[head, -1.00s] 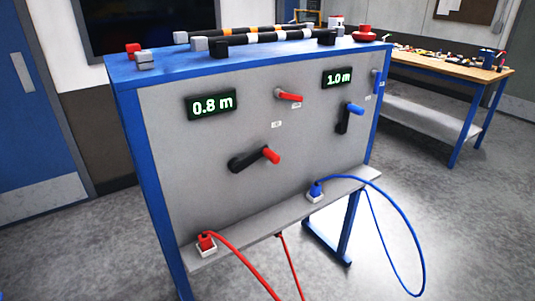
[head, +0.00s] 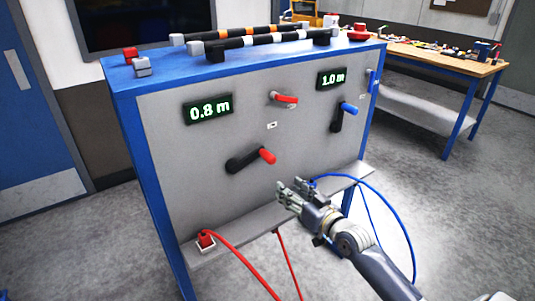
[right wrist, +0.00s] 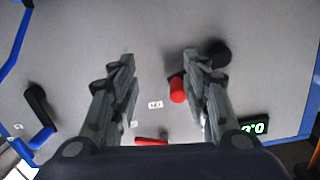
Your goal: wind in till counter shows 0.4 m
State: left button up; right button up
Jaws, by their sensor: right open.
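The left counter (head: 208,109) reads 0.8 m and the right counter (head: 331,78) reads 1.0 m. Below the left counter is a black crank with a red knob (head: 267,155); its arm slopes up to the right. Below the right counter is a black crank with a blue knob (head: 349,108). My right gripper (head: 290,188) is open and empty in front of the panel, below and right of the red knob. In the right wrist view the red knob (right wrist: 178,90) shows beside the right-hand finger, partly covered by it. My left gripper is not in view.
A red lever (head: 285,99) is between the counters. A red plug (head: 206,238) with a red cable sits on the lower ledge (head: 260,215). A blue cable (head: 400,220) loops at right. Striped bars (head: 262,40) lie on top. A cluttered workbench (head: 440,66) stands behind right.

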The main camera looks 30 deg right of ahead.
jog(key=t, duration=0.1)
send_near(268, 157)
jog(key=d+f, duration=0.1)
jog(key=w, duration=0.1)
jog(key=shift+y, duration=0.4)
jog(key=w, duration=0.3)
jog(key=w+p, duration=0.1)
jog(key=w, duration=0.6)
jog(key=shift+w+a+f, duration=0.15)
jog(key=shift+w+a, duration=0.15)
jog(key=shift+a, duration=0.05)
grip_shut()
